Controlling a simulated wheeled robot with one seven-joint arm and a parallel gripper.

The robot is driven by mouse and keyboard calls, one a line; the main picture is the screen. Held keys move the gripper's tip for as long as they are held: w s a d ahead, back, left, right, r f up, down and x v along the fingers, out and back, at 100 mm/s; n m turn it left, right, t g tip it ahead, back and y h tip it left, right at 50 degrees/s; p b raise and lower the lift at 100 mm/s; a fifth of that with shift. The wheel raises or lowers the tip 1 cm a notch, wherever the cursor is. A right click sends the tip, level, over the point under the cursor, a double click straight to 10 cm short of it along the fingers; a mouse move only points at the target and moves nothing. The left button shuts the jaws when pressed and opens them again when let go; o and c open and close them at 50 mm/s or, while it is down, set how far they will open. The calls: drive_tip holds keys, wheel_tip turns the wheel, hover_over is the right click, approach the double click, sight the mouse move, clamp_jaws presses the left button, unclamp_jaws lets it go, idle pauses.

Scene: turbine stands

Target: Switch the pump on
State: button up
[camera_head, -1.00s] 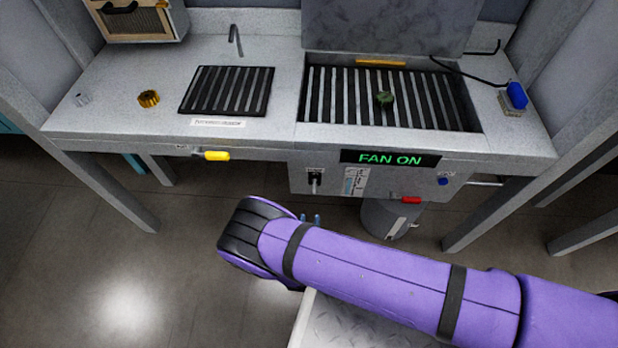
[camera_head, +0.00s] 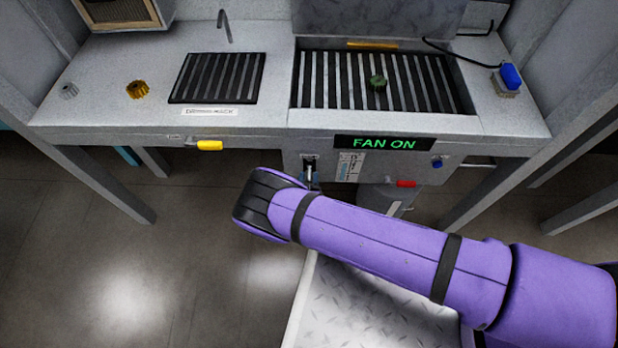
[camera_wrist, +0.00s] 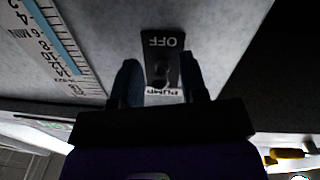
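The pump switch (camera_wrist: 160,62) is a small black plate with a toggle, marked OFF and with a PUMP label beside it, both upside down in the wrist view. It also shows on the front panel in the head view (camera_head: 309,162). My gripper (camera_wrist: 159,70) is open, with one blue-grey finger on each side of the toggle. Whether the fingers touch the toggle is too dark to tell. In the head view my purple arm reaches in from the right, and its wrist hides most of the gripper.
A lit FAN ON sign (camera_head: 384,143) is right of the switch. A red handle (camera_head: 406,184) and blue knob (camera_head: 437,163) sit farther right, a yellow handle (camera_head: 209,146) left. A scale label (camera_wrist: 55,45) lies beside the switch. A grey cylinder (camera_head: 385,196) stands beneath.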

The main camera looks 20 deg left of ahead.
sight(310, 171)
clamp_jaws()
idle(0.3)
wheel_tip(310, 171, up, 2)
drive_tip(key=g+h, duration=0.1)
drive_tip(key=g, duration=0.4)
drive_tip(key=shift+s+d, duration=0.1)
drive_tip(key=shift+s, duration=0.05)
drive_tip(key=shift+r+n+g+h, duration=0.2)
drive_tip(key=shift+r+g, duration=0.2)
drive_tip(key=shift+g, duration=0.7)
drive_tip(key=shift+r+n+g+h, duration=0.1)
drive_tip(key=shift+r+g+h, duration=0.2)
drive_tip(key=shift+g, duration=0.8)
unclamp_jaws()
drive_tip(key=shift+r, duration=0.1)
